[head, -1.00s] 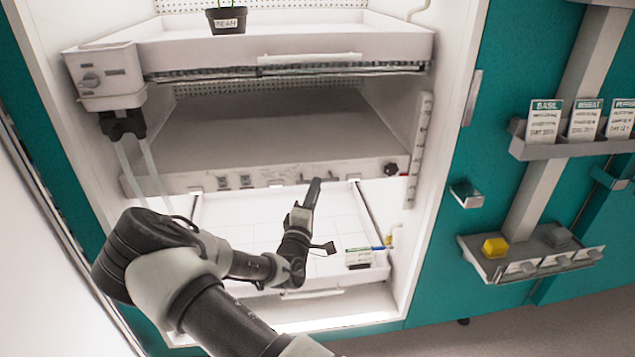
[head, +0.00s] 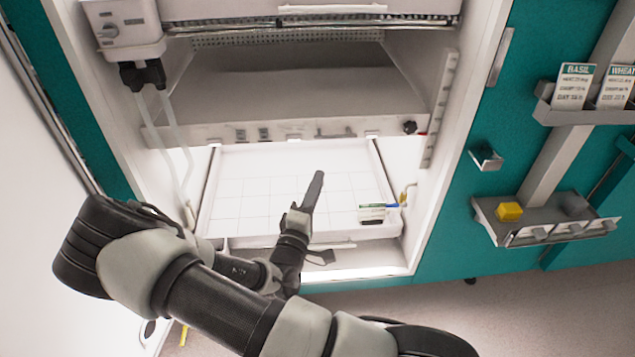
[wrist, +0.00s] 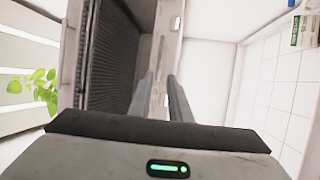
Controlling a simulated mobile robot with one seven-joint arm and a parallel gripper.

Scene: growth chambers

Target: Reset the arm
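My arm reaches up from the bottom of the head view, bent at the elbow. My gripper (head: 316,182) is in front of the lower tray of the growth chamber and points up and away. It also shows in the wrist view (wrist: 162,85), where two grey fingers stand apart with nothing between them, so it is open and empty. The white gridded tray (head: 232,205) lies behind it in the chamber. I cannot tell the exact gap between gripper and tray.
A white label with a blue pen-like item (head: 372,212) lies at the tray's right. An upper shelf (head: 300,27) overhangs. A control box (head: 122,30) with tubes hangs left. Seed card racks (head: 585,118) and a bin shelf with a yellow block (head: 509,211) are right. A green plant (wrist: 40,88) shows in the wrist view.

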